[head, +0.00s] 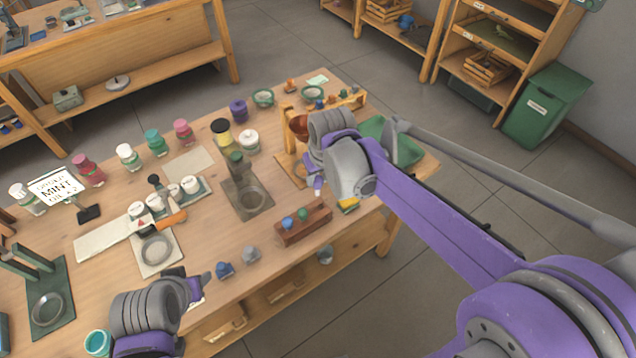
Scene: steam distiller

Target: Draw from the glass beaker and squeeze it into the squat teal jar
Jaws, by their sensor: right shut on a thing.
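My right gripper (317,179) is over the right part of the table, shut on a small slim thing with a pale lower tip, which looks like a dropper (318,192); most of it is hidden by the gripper. A low open teal jar (97,343) stands at the bottom left edge of the picture, far from the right gripper. I cannot make out the glass beaker for sure; the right wrist covers part of the table. My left gripper (203,286) is near the table's front edge; its fingertips are too unclear to tell open from shut.
A wooden rack (303,226) with a blue and a green bulb stands in front of the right gripper. A wooden stand (286,140) with a brown bowl and a green tray (400,148) are close by. Several capped jars line the back.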

